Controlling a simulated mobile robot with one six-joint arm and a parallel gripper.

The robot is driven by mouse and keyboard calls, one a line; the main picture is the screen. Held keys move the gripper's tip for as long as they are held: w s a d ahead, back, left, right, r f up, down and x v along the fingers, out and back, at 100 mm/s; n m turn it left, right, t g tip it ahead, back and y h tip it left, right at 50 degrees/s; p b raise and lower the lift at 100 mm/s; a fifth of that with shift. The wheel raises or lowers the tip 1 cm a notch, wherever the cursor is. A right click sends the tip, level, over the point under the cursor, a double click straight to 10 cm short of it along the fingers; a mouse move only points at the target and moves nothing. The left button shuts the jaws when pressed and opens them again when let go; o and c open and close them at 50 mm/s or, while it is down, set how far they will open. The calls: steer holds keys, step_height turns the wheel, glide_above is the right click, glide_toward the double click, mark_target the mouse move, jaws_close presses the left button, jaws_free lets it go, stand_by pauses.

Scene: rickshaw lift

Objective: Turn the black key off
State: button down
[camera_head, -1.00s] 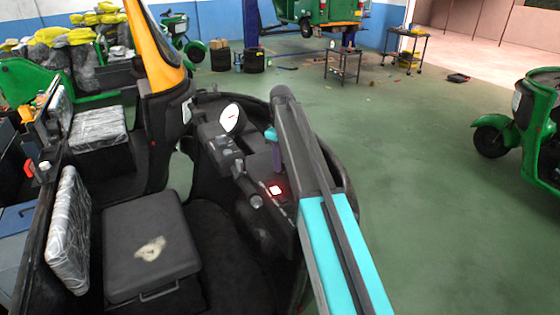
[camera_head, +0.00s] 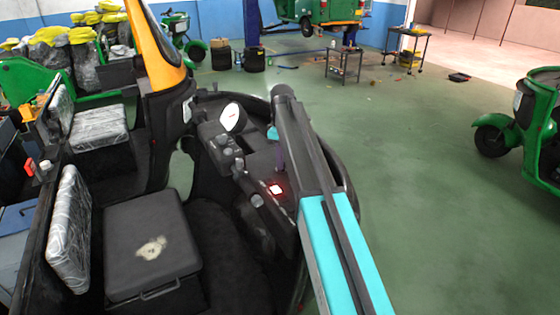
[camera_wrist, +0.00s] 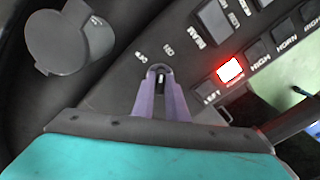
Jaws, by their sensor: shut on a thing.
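The black key (camera_wrist: 159,71) sits in the dark dashboard panel in the wrist view. Small white lettering is on the panel just above it. My gripper (camera_wrist: 161,82) has its two purple fingers closed around the key, one on each side. The fingers hide most of the key, and its exact angle is hard to tell. In the head view my gripper (camera_head: 280,163) reaches down to the dashboard beside the lit red switch (camera_head: 276,189). The key cannot be made out there.
A row of labelled black switches (camera_wrist: 213,22) and the lit red switch (camera_wrist: 230,69) lie right of the key. A round dark knob (camera_wrist: 70,40) is at upper left. The white dial (camera_head: 230,117) and driver's seat (camera_head: 150,245) are left of my arm. Open floor lies right.

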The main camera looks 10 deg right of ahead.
steer(key=n, duration=1)
steer(key=shift+s+f, duration=0.1)
steer(key=shift+n, duration=0.3)
steer(key=c, duration=1.8)
jaws_free()
steer(key=shift+a, duration=0.1)
steer(key=shift+o, duration=0.2)
